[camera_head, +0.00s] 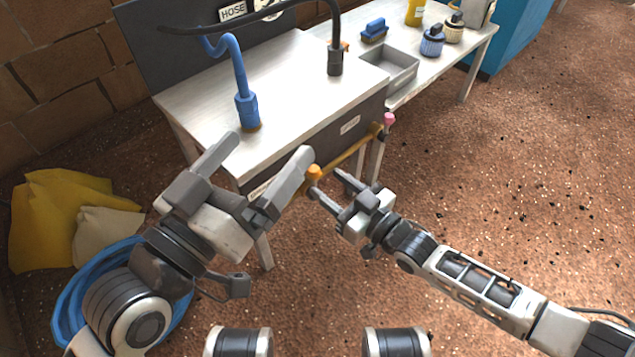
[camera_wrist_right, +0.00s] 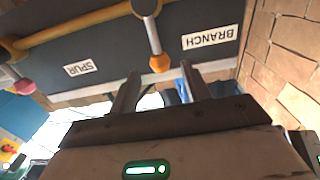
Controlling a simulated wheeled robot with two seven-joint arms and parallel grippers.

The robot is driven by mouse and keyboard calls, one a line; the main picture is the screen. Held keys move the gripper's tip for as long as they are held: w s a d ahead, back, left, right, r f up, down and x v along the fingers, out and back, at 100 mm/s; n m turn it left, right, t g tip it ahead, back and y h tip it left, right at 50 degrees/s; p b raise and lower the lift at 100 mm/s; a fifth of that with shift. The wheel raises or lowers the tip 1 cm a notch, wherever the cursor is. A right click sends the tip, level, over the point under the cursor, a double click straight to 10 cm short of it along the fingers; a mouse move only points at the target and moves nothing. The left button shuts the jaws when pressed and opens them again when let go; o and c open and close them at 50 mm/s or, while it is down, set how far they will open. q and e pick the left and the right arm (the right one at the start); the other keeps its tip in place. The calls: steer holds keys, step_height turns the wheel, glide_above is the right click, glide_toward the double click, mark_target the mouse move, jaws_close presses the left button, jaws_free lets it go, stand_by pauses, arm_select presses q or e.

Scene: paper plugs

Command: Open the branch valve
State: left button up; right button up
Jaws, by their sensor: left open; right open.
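The branch valve's handle is a metal stem with an orange knob (camera_head: 314,172) at its end, on the bench's dark front panel. In the right wrist view its orange knob (camera_wrist_right: 159,63) lies just past the gap between my right fingertips, next to the upside-down BRANCH label (camera_wrist_right: 211,37). My right gripper (camera_head: 328,182) is open and empty, close to the knob; contact is not clear. It also shows in the right wrist view (camera_wrist_right: 160,82). My left gripper (camera_head: 266,148) is open and empty, in front of the bench's near corner, left of the orange knob.
A pink knob (camera_head: 389,118) sits further right along the yellow pipe (camera_head: 350,150), near the SPUR label (camera_wrist_right: 79,68). A blue hose fitting (camera_head: 247,110) and a dark hose end (camera_head: 335,62) stand on the bench top (camera_head: 290,75). Open floor lies to the right.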

mark_target(314, 182)
steer(key=shift+b+x, duration=0.75)
steer(key=shift+x, duration=1.15)
steer(key=c, duration=0.7)
